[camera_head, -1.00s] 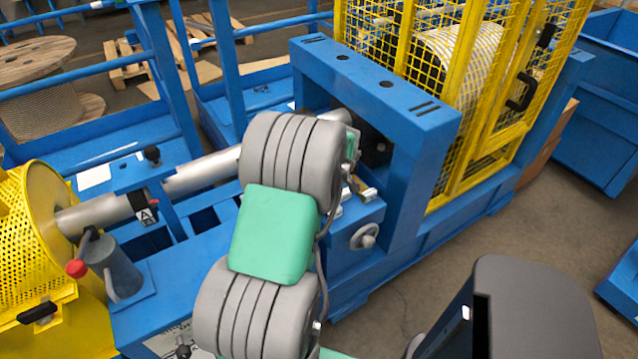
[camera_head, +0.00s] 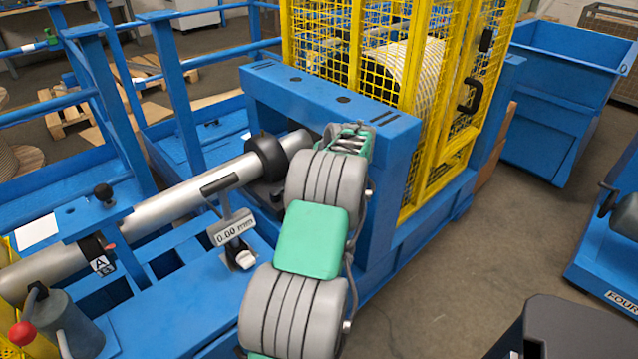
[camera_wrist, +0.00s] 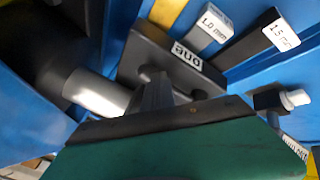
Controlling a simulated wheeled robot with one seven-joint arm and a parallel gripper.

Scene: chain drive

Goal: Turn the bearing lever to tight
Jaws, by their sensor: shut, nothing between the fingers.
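My gripper (camera_wrist: 152,90) is shut with nothing in it. In the wrist view its dark fingers point at a dark block (camera_wrist: 165,62) with an upside-down "ONE" label; I cannot tell whether they touch it. A short dark handle with a pale tip (camera_wrist: 292,98) is to its right, above a partly cut-off label. I cannot tell for sure whether this is the bearing lever. In the head view, my arm hides my fingertips and the area in front of them, by the blue frame (camera_head: 325,95). A red-knobbed handle (camera_head: 22,334) stands at the lower left.
A steel shaft (camera_head: 190,190) runs to a black collar (camera_head: 267,157). A "0.00 mm" gauge (camera_head: 233,227) stands beside my arm. Tags reading 1.0 mm (camera_wrist: 214,22) and 1.5 mm (camera_wrist: 281,36) show near my fingers. A yellow mesh guard (camera_head: 440,150) stands behind the frame.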

